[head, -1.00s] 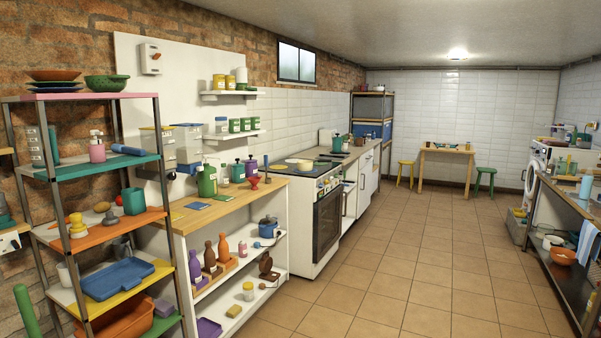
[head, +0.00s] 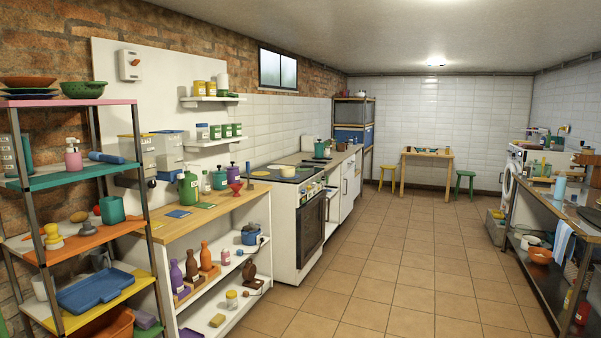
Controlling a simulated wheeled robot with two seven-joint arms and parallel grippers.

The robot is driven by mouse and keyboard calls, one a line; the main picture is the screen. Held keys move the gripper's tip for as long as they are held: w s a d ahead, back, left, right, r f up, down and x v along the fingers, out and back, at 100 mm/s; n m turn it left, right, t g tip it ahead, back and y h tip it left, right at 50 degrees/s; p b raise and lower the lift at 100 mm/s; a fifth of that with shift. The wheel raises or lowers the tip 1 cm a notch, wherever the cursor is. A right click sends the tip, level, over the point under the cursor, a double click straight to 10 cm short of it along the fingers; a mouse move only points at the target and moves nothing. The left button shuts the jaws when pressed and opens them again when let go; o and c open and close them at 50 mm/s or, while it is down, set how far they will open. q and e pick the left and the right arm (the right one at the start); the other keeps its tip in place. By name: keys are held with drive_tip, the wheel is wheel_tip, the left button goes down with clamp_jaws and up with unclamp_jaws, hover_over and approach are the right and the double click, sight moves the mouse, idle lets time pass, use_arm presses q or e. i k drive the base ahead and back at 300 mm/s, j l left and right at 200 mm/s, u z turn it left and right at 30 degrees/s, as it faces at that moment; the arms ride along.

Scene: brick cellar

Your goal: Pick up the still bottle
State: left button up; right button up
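Three bottles stand upright in a row on the upper shelf inside the white counter unit at the lower left of the middle: a purple bottle (head: 175,275), a dark red-brown bottle (head: 191,266) and an orange-brown bottle (head: 205,257). They are set in or against a low coloured holder; pale marks on them are too small to read. I cannot tell which one is the still bottle. A green pump bottle (head: 188,187) stands on the wooden counter above. Neither of my grippers is in view.
A metal rack (head: 90,230) with coloured shelves stands close on the left. The wooden counter (head: 175,231) runs on to a white stove (head: 297,233). A metal bench (head: 548,208) lines the right side. The tiled floor (head: 390,270) between is clear.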

sight(560, 189)
drive_tip(key=i, duration=3.75)
drive_tip(key=l+z, duration=0.05)
drive_tip(key=l, duration=0.1)
